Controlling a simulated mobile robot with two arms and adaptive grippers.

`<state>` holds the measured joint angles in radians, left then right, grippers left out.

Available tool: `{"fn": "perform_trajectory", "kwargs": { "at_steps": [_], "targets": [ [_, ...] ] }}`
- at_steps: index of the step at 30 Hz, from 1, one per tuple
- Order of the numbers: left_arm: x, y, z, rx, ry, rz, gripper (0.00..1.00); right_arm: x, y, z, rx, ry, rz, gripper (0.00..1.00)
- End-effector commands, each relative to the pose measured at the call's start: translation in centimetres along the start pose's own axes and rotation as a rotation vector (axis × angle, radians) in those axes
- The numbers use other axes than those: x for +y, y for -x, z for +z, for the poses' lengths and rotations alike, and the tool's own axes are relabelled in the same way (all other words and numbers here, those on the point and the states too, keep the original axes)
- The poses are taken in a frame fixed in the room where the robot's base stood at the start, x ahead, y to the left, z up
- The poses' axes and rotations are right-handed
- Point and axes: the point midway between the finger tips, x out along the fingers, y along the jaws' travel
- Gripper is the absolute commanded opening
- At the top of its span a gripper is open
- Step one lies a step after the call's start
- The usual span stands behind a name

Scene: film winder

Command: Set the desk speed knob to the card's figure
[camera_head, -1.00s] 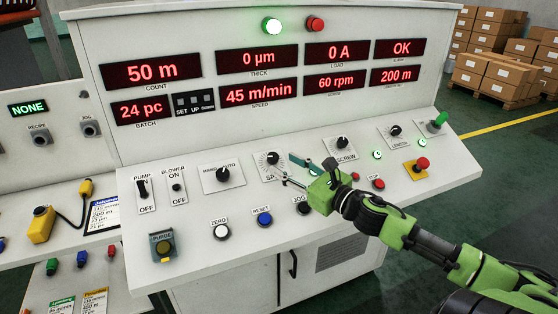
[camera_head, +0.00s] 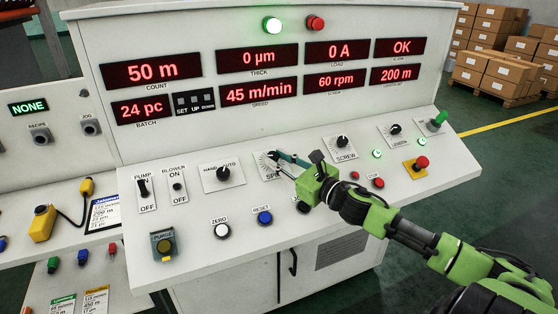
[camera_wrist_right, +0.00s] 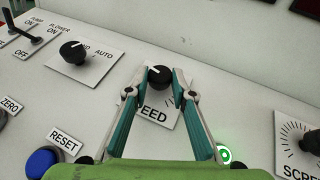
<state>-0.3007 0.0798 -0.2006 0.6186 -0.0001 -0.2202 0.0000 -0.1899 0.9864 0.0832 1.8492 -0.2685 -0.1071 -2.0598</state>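The black speed knob (camera_head: 272,156) sits on a white dial plate on the sloping desk. In the right wrist view the knob (camera_wrist_right: 159,76) stands between the tips of my right gripper (camera_wrist_right: 160,80), with a narrow gap seen on each side. In the head view my right gripper (camera_head: 284,161) reaches in from the right and partly covers the dial plate. The speed display (camera_head: 261,93) reads 45 m/min. A card (camera_head: 104,214) lies at the left of the desk; a 200 m line shows, but its other figures are too small to read surely. My left gripper is out of view.
The hand/auto knob (camera_head: 223,174) is left of the speed knob, the screw knob (camera_head: 342,142) right. The reset button (camera_head: 264,218) and zero button (camera_head: 222,231) are in front. A red mushroom button (camera_head: 421,163) stands at the right.

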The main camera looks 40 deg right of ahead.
Motion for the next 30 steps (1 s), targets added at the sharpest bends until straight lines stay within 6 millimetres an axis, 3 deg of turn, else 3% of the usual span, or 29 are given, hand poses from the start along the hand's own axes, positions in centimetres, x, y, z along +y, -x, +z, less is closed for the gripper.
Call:
{"fn": "perform_trajectory", "kwargs": {
  "at_steps": [14, 30],
  "targets": [
    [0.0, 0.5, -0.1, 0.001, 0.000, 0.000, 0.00, 0.4, 0.0, 0.1, -0.003, -0.056, -0.107, 0.02],
    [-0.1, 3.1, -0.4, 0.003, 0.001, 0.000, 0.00, 1.5, -0.5, 0.6, -0.002, -0.264, -0.546, 0.02]
  ]
}}
